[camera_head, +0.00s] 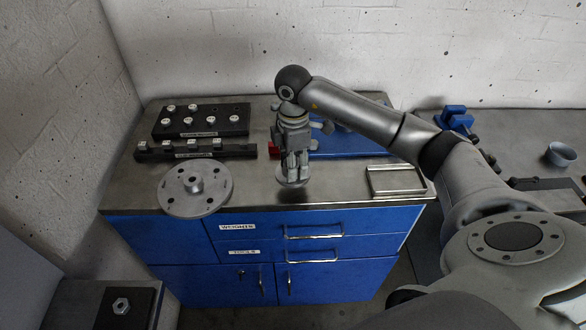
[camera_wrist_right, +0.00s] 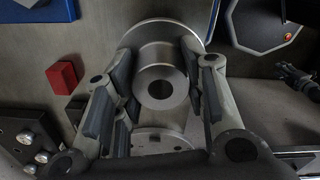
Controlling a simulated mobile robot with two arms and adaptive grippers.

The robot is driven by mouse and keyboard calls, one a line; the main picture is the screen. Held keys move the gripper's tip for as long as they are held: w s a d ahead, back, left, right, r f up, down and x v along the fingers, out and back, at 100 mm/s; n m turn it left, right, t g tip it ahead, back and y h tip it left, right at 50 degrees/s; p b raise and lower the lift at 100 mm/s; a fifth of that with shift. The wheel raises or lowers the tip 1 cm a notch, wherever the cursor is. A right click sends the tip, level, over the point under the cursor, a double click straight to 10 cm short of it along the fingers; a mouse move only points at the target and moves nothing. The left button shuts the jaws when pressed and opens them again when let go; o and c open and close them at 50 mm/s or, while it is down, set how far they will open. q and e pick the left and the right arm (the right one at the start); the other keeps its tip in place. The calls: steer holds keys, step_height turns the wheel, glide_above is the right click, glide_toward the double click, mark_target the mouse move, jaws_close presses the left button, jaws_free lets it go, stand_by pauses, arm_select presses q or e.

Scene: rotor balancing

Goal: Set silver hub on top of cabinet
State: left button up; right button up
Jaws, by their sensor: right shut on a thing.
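My right gripper (camera_head: 294,163) is shut on the silver hub (camera_head: 292,181) over the front middle of the cabinet top (camera_head: 335,190). The hub's round flange faces down, with a dark shadow below it on the steel surface; a small gap seems to show, but I cannot tell for sure. In the right wrist view, the fingers (camera_wrist_right: 158,80) grip the hub (camera_wrist_right: 153,58) from both sides, and its centre bore shows. The blue cabinet (camera_head: 160,237) has labelled drawers and doors. My left gripper is out of view.
A grey rotor disc (camera_head: 194,190) lies at the cabinet's front left. Black racks (camera_head: 236,152) with silver weights stand behind it. A metal tray (camera_head: 396,181) sits at the right.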

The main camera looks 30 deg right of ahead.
steer(key=shift+w+d+f, duration=0.2)
steer(key=shift+w+f, duration=0.2)
steer(key=shift+w+d+f+p, duration=0.1)
steer(key=shift+f+p, duration=0.2)
steer(key=shift+f, duration=0.05)
step_height(320, 180, down, 2)
steer(key=shift+f+p, duration=0.1)
steer(key=shift+p, duration=0.5)
steer(key=shift+f, duration=0.35)
steer(key=shift+f, duration=0.15)
steer(key=o, duration=1.2)
steer(key=shift+o, duration=0.2)
